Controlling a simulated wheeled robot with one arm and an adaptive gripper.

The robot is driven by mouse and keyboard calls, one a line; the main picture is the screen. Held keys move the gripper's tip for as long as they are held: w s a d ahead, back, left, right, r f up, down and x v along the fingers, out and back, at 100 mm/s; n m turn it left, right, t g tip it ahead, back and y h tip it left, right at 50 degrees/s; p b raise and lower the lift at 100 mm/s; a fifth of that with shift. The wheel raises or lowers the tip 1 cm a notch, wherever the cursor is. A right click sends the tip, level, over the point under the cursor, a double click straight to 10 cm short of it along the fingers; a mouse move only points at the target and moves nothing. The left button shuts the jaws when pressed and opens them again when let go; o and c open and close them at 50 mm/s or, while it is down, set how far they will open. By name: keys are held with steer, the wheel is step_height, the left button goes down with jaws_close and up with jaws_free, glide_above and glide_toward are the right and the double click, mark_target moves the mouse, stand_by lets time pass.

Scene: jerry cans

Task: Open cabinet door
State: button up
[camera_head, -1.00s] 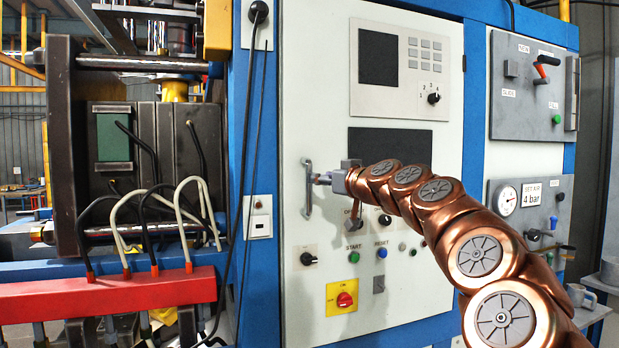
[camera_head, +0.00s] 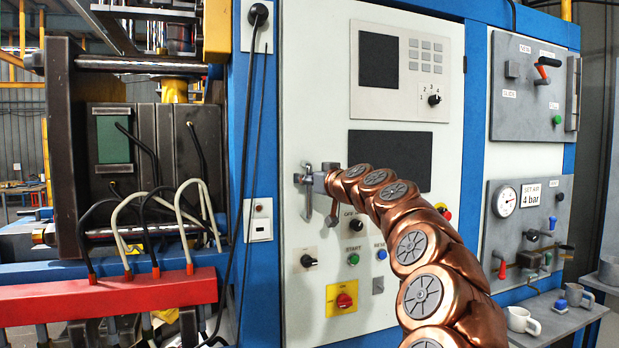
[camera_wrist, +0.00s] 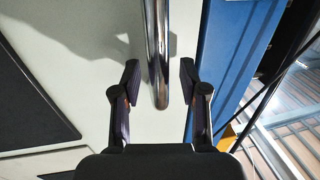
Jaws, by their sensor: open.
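The cabinet door (camera_head: 315,100) is a pale panel in a blue frame, and it looks shut. Its vertical metal handle (camera_head: 308,205) is near the door's left edge. In the wrist view the handle (camera_wrist: 157,50) is a shiny bar that comes down between the fingers. My gripper (camera_wrist: 158,85) is open, with one dark finger on each side of the bar and a gap on both sides. In the head view my gripper (camera_head: 305,179) is at the handle's upper half, where it partly covers the bar.
Knobs, buttons and a yellow-backed red switch (camera_head: 342,299) are on the door below my arm. A black cable (camera_head: 250,170) hangs on the blue post to the left. Grey panels (camera_head: 530,88) and a shelf with mugs (camera_head: 522,321) are on the right.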

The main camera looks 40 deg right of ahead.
jaws_close()
stand_by(0.4)
stand_by(0.4)
